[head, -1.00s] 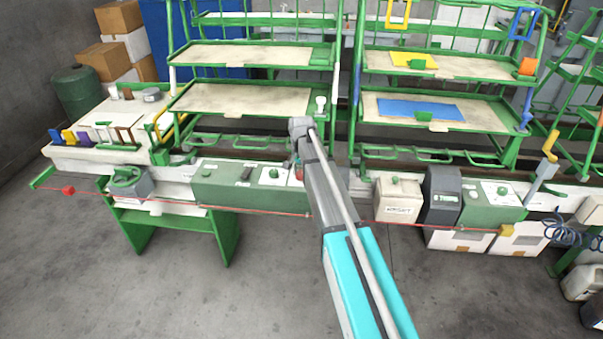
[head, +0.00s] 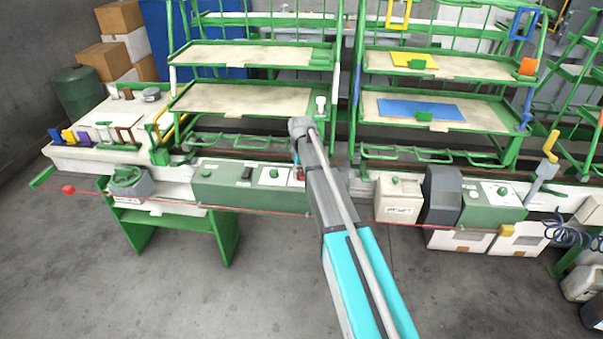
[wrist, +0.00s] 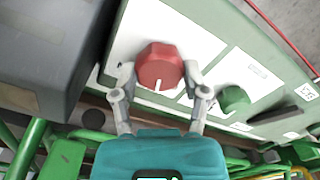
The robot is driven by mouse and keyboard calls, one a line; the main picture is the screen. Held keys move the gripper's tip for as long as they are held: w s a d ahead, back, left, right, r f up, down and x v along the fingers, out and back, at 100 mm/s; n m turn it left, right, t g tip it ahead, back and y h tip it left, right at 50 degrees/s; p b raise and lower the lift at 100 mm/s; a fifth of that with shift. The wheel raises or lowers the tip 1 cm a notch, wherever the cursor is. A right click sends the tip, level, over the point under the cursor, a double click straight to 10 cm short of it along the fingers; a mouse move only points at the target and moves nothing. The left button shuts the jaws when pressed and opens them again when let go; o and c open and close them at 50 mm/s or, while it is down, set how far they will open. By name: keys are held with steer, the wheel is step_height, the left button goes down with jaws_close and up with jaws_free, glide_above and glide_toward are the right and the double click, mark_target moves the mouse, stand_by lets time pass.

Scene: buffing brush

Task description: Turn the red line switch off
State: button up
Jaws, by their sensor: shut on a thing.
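The red line switch is a red faceted knob (wrist: 158,68) with a white mark on its edge, on a white plate of a green control box (wrist: 190,25). In the wrist view my gripper (wrist: 158,76) has one finger on each side of the knob, shut on it. The white mark points toward my gripper's palm. In the head view my gripper (head: 299,174) is at the right end of the green box (head: 232,192), and my arm hides most of the knob there.
A green knob (wrist: 234,98) and a black slot sit beside the red switch. A dark grey housing (wrist: 50,55) stands close on the other side. A red cord (head: 250,210) runs along the front of the bench. Shelves with green frames rise behind.

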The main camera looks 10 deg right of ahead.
steer(key=n, duration=0.5)
steer(key=shift+a, duration=0.1)
stand_by(0.3)
steer(key=o, duration=1.1)
steer(key=shift+o, duration=0.2)
